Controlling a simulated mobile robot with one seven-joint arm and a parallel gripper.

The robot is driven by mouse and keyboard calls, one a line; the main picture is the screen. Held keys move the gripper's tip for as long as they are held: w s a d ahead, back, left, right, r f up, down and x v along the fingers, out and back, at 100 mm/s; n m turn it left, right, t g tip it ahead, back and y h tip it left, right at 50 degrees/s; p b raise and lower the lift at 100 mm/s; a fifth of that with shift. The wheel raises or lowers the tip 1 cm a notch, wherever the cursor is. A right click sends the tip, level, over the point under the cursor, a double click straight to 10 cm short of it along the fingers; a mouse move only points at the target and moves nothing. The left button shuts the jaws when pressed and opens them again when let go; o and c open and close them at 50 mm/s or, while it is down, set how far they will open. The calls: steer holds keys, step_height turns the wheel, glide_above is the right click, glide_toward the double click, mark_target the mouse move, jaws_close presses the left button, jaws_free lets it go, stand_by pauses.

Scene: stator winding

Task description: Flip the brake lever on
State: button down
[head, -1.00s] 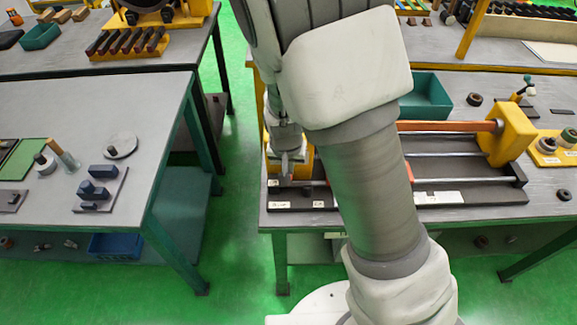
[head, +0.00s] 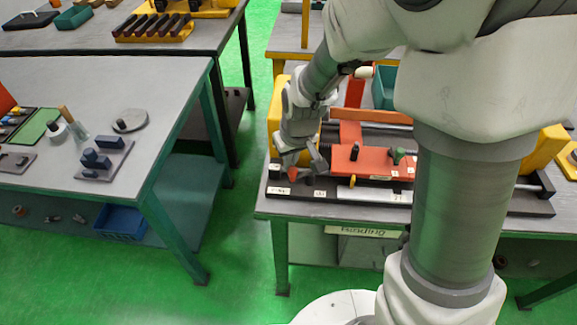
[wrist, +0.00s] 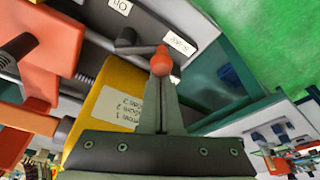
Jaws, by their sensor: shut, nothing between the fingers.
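The brake lever has an orange ball knob (wrist: 161,62) on a dark arm (wrist: 132,44), beside white labels reading "Brake" and "On" on a dark base. In the head view the knob (head: 293,173) sits at the left front of the winding fixture (head: 420,207). The lever arm appears to lie toward the "Brake" label (wrist: 180,42); its exact setting is hard to tell. My gripper (wrist: 161,78) is shut and empty, with its fingertips right at the knob. I cannot tell whether they touch it. In the head view my gripper (head: 300,162) is over the fixture's left end.
An orange carriage (head: 375,163) with dark and green knobs lies right of my gripper. A yellow end block (head: 276,112) stands behind the lever at left. A teal bin (head: 383,88) is farther back. A second table (head: 180,85) stands left across a green floor gap.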

mark_target(296, 174)
steer(key=n, duration=0.1)
steer(key=s+n+b, duration=0.1)
steer(key=shift+s+d+f+n+y+b, duration=0.1)
steer(key=shift+d+f+n+y+b, duration=0.05)
steer(key=shift+d+n+y+b, duration=0.15)
steer(key=shift+s+b, duration=0.35)
steer(key=shift+s, duration=0.1)
steer(key=shift+s+d, duration=0.25)
steer(key=shift+d, duration=0.05)
steer(key=shift+s+d+g, duration=0.1)
steer(key=shift+s+g, duration=0.05)
steer(key=shift+g, duration=0.15)
